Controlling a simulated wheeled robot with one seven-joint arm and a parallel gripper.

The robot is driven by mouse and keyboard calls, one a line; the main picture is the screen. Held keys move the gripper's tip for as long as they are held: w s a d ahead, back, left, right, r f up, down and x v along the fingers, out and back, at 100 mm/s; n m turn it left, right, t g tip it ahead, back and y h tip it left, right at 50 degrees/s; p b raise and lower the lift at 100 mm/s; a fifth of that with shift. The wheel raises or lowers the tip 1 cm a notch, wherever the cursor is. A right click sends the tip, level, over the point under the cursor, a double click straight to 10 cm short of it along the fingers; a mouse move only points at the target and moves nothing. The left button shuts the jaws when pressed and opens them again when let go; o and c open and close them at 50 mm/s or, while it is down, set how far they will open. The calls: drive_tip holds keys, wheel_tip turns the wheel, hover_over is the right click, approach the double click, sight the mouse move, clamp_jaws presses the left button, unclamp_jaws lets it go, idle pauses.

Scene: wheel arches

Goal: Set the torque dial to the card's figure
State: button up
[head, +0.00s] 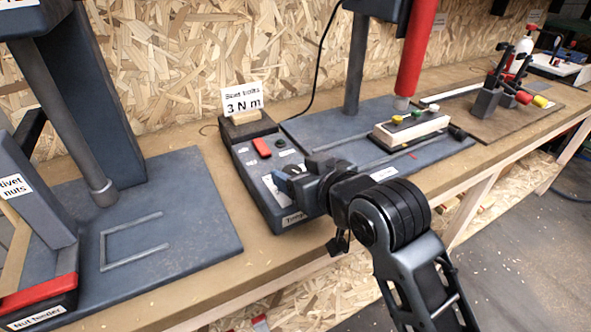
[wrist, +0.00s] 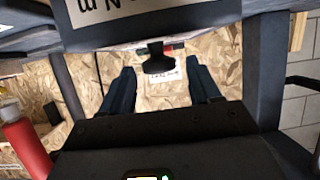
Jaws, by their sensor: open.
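The card (head: 242,98) stands at the back of the torque box in the head view and reads "Seat bolts 3 N m". The dark torque box (head: 264,172) sits on the bench, with a red button and a pale scale panel on top. My gripper (head: 293,176) is at the front of its top, open. It covers most of the dial in the head view. The wrist view looks upside down. There a dark knob (wrist: 155,56), apparently the dial, lies between the parted fingertips of my gripper (wrist: 163,74), with gaps on both sides. Its pointer setting cannot be read.
A press with a dark base plate (head: 190,200) stands left of the box. Another plate (head: 330,122) with a red-handled column and a block with coloured buttons (head: 410,126) lies to the right. The bench's front strip (head: 300,262) is clear.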

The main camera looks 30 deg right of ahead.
drive_tip(key=shift+w+f, duration=0.2)
drive_tip(key=shift+w, duration=0.2)
drive_tip(key=shift+c, duration=0.2)
drive_tip(key=c, duration=0.9)
drive_tip(key=shift+c, duration=0.2)
drive_tip(key=shift+a+m+h, duration=0.1)
drive_tip(key=shift+m+h, duration=0.2)
drive_tip(key=shift+h, duration=0.1)
drive_tip(key=m+h, duration=0.3)
drive_tip(key=h, duration=0.1)
drive_tip(key=shift+w+a+m+g, duration=0.1)
drive_tip(key=shift+a+m+g, duration=0.15)
drive_tip(key=shift+m+g, duration=0.15)
drive_tip(key=m+g+h+b, duration=0.1)
drive_tip(key=m+h, duration=0.1)
drive_tip(key=m+g+h+b, duration=0.1)
drive_tip(key=m+g+h, duration=0.1)
drive_tip(key=m+h, duration=0.1)
drive_tip(key=shift+w+a, duration=0.15)
drive_tip(key=shift+a, duration=0.05)
drive_tip(key=shift+m+g+h, duration=0.3)
drive_tip(key=shift+g, duration=0.1)
